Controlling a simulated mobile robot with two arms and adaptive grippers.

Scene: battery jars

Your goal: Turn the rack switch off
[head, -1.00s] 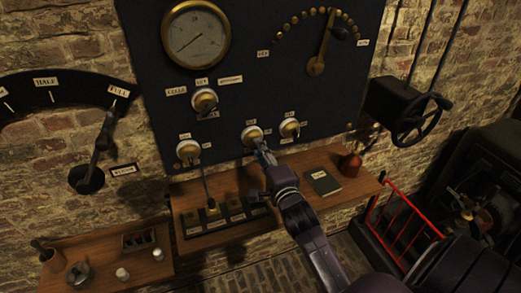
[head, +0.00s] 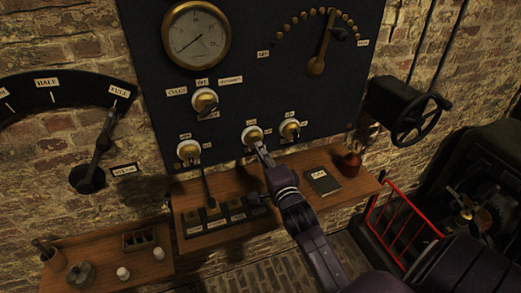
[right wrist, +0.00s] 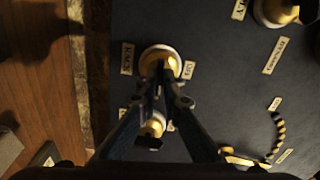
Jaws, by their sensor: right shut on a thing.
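The black panel (head: 275,80) carries several brass rotary switches on white bases. My right gripper (head: 262,149) is at the middle switch of the lower part (head: 252,133), its fingers shut on that switch's handle. In the right wrist view the gripper (right wrist: 163,78) closes over the same switch (right wrist: 160,55), with small labels around it; one seems to read OFF. The fingers hide most of the handle, so its exact angle is unclear. My left gripper is not in view.
Another switch (head: 290,129) sits close to the right, one (head: 188,151) to the left and one (head: 204,101) above. Below the panel is a wooden shelf (head: 300,165) with a dark book (head: 323,182) and a reddish flask (head: 352,163). A handwheel (head: 418,121) stands out at right.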

